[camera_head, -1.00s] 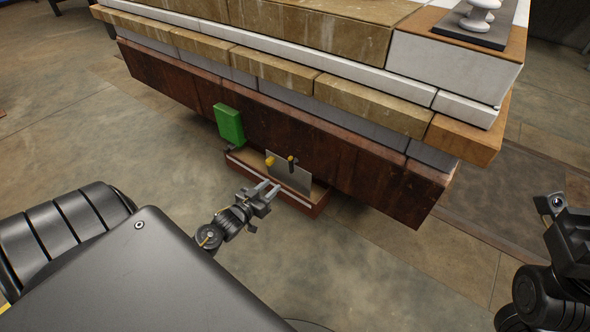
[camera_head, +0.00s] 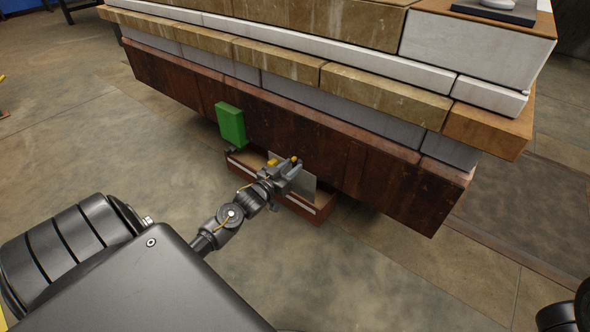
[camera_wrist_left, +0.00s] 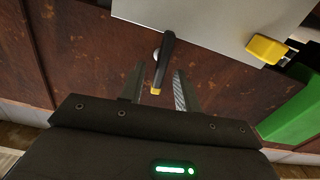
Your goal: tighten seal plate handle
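The grey seal plate (camera_head: 307,184) stands upright at the low reddish-brown box under the stack. It also shows at the top of the left wrist view (camera_wrist_left: 210,22). Its black handle (camera_wrist_left: 166,52) has a yellow tip, which appears between the fingertips of my left gripper (camera_wrist_left: 158,80). The fingers are apart, one on each side of the handle, with gaps visible. In the head view my left gripper (camera_head: 290,170) is in front of the plate and hides part of it. A yellow knob (camera_wrist_left: 265,50) sits on the plate, right of the handle. My right gripper is out of view.
A green block (camera_head: 230,125) is on the brown base wall (camera_head: 330,150), left of the plate; it also shows in the wrist view (camera_wrist_left: 296,110). The low box (camera_head: 305,206) sits below the wall. Brick layers (camera_head: 380,95) rise above. The floor in front is clear.

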